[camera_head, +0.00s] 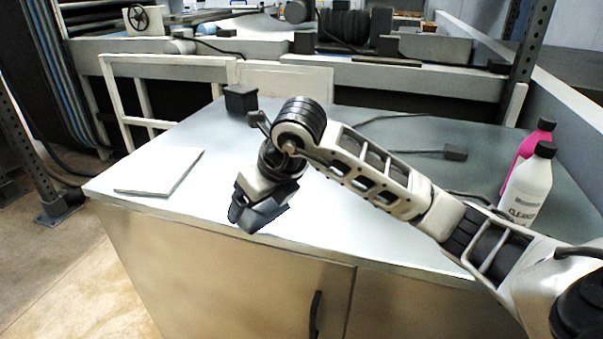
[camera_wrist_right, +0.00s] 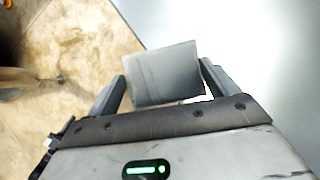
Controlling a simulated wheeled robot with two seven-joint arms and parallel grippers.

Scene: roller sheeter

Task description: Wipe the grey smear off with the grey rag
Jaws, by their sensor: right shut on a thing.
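My right gripper (camera_head: 258,214) hangs low by the front edge of the grey-white bench top (camera_head: 360,215) in the head view. In the right wrist view its two fingers are shut on the grey rag (camera_wrist_right: 164,76), a flat, roughly square piece standing out past the fingertips. In the head view I cannot tell the rag from the dark fingers. The wrist view has floor on the left and the pale bench top on the right; I cannot tell whether the rag touches the bench. I cannot make out the grey smear in either view. My left gripper is not in view.
A flat white slab (camera_head: 160,171) lies at the bench's left end. A white cleaner bottle (camera_head: 527,190) and a pink bottle (camera_head: 523,151) stand at the right. A small black box (camera_head: 240,99) and cables are at the back. The front middle is clear.

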